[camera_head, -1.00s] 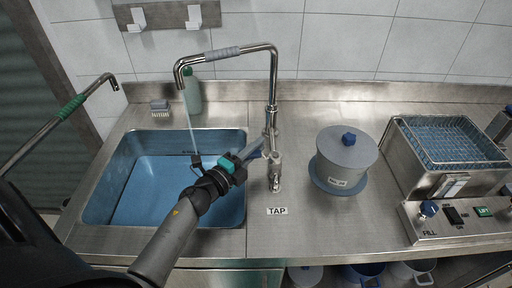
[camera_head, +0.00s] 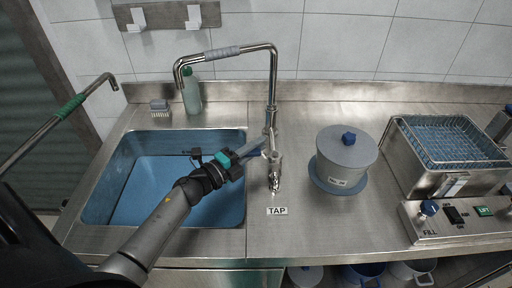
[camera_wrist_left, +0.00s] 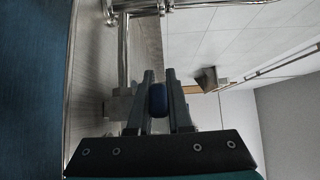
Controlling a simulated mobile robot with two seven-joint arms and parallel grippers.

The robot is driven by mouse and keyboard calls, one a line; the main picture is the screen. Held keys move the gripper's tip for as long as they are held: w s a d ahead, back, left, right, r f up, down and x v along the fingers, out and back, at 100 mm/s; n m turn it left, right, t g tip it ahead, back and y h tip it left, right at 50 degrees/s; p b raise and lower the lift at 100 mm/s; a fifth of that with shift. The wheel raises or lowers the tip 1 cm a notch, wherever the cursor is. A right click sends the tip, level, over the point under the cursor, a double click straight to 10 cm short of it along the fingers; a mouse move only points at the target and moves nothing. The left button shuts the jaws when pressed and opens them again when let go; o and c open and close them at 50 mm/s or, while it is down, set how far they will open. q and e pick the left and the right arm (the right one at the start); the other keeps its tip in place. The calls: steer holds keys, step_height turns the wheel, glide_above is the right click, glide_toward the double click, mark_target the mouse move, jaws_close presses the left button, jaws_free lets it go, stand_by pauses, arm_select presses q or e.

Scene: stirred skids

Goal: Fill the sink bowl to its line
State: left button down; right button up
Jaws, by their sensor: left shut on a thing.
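The sink bowl (camera_head: 112,165) is set in the steel counter at the left and holds blue-looking water (camera_head: 145,185). A small dark mark shows on its back wall, but I cannot read the level against it. The tap (camera_head: 272,95) stands right of the bowl, its spout (camera_head: 179,75) over the bowl with no stream showing. My left gripper (camera_head: 258,148) reaches across the bowl to the tap's body. In the left wrist view its fingers (camera_wrist_left: 158,85) are shut on the small blue tap handle (camera_wrist_left: 157,98). My right gripper is not in view.
A grey lidded pot (camera_head: 345,160) stands right of the tap. A steel basket unit (camera_head: 430,175) with a control panel is further right. A bottle (camera_head: 191,95) and a brush (camera_head: 160,106) stand behind the bowl.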

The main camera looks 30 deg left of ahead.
arm_select(q)
steer(key=shift+a, duration=0.1)
steer(key=c, duration=0.8)
jaws_free()
steer(key=shift+w, duration=0.15)
steer(key=shift+c, duration=0.2)
steer(key=v, duration=1.5)
steer(key=shift+a, duration=0.1)
